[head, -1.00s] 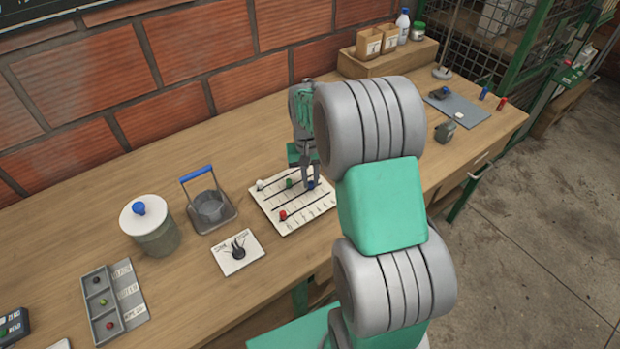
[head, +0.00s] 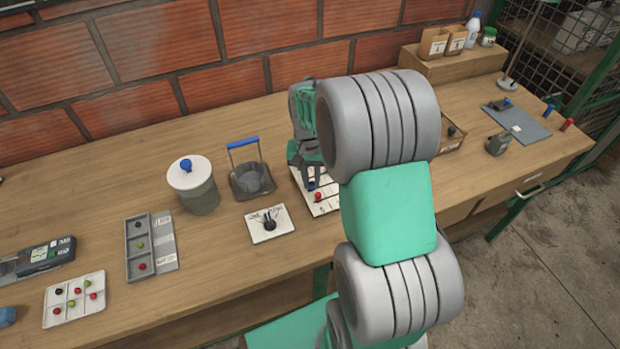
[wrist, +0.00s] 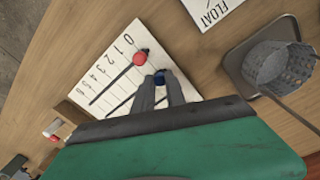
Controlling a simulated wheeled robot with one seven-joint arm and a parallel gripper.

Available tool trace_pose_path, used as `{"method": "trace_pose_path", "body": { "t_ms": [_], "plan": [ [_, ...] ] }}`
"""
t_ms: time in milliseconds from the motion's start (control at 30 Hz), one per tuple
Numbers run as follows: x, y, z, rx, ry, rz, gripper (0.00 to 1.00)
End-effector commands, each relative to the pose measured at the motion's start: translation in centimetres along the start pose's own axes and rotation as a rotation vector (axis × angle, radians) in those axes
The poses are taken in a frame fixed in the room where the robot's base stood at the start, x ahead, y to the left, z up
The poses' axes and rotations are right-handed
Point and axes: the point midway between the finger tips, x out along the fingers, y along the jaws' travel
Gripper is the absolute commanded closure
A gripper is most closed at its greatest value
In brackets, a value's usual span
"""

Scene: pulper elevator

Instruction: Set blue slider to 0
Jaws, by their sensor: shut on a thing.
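The white slider board (wrist: 85,84) has a scale with 0 at its upper end in the wrist view. The blue slider knob (wrist: 159,77) is between the fingertips of my gripper (wrist: 157,82), which is shut on it. The knob is near the 0 end of its slot; the fingers hide part of it and I cannot read its exact mark. The red slider knob (wrist: 140,58) is beside it, also near the 0 end. In the head view, my gripper (head: 311,183) is low over the board (head: 327,207), and my arm hides much of the board.
A grey basket with a blue handle (head: 252,178) stands just left of the board. A card with a black knob (head: 269,223) lies in front of it, and a lidded canister (head: 194,186) stands further left.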

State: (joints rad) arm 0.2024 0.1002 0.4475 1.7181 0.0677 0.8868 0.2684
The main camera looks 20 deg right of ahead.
Motion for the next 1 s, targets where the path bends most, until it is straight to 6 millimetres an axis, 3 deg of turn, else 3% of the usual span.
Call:
{"method": "trace_pose_path", "body": {
  "t_ms": [67,100,333,667,1000],
  "plan": [
    [-0.1,-0.2,0.1,-0.007,-0.002,-0.002,1.00],
    [-0.1,-0.3,0.1,-0.008,-0.002,-0.002,0.81],
    [0.0,-0.2,0.1,-0.007,-0.002,-0.001,0.62],
    [-0.6,-0.2,0.0,-0.005,0.000,-0.001,0.61],
    [-6.8,-0.2,0.0,-0.006,0.001,-0.002,0.61]
  ]
}}
